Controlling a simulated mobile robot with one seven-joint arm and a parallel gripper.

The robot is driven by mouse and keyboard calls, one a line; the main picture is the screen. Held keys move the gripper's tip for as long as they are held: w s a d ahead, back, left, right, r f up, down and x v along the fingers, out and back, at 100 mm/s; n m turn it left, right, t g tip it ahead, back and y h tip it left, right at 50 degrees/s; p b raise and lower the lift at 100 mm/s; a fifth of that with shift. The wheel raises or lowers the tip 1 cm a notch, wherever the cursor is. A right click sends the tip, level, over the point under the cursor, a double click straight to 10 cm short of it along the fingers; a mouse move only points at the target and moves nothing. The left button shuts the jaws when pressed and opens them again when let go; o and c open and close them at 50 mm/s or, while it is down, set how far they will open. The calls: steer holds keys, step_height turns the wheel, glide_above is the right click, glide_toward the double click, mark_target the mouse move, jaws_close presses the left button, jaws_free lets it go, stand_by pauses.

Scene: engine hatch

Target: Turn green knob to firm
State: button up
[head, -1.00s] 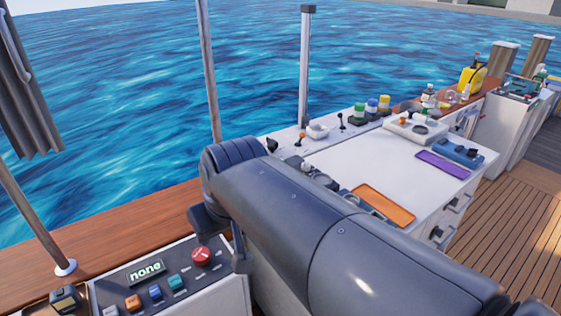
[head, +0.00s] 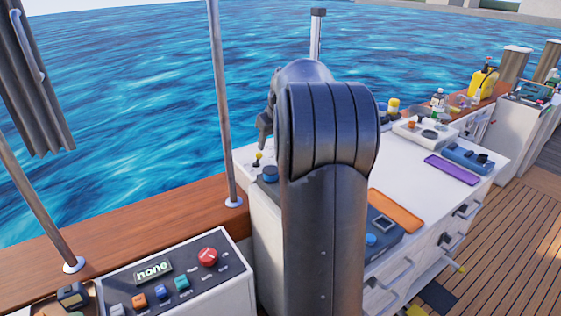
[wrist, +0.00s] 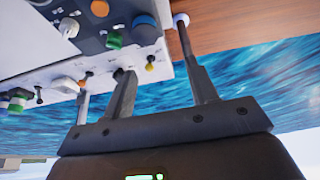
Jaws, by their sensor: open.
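A green knob (wrist: 115,40) sits on a dark panel in the wrist view, between an orange knob and a blue one. The tips of my gripper (wrist: 158,66) are apart, with nothing between them, and appear below the green knob in that view. In the head view my gripper (head: 266,128) shows partly at the left of my arm, above the white counter's far side. My arm hides much of the counter there, and I cannot make out this green knob. The word "firm" is not readable in either view.
A near console (head: 215,290) has a "none" display, a red button and small coloured knobs, one teal (head: 182,284). A metal post (head: 222,110) stands left of my arm. An orange tray (head: 396,211) and purple tray (head: 452,169) lie on the counter. Drawers jut out below.

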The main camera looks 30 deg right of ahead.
steer(key=w+d+f, duration=0.4)
steer(key=d+f, duration=0.3)
steer(key=d, duration=0.5)
steer(key=x, duration=1)
steer(key=shift+s+a+f, duration=0.1)
steer(key=shift+a, duration=0.2)
steer(key=shift+c, duration=0.3)
steer(key=c, duration=0.9)
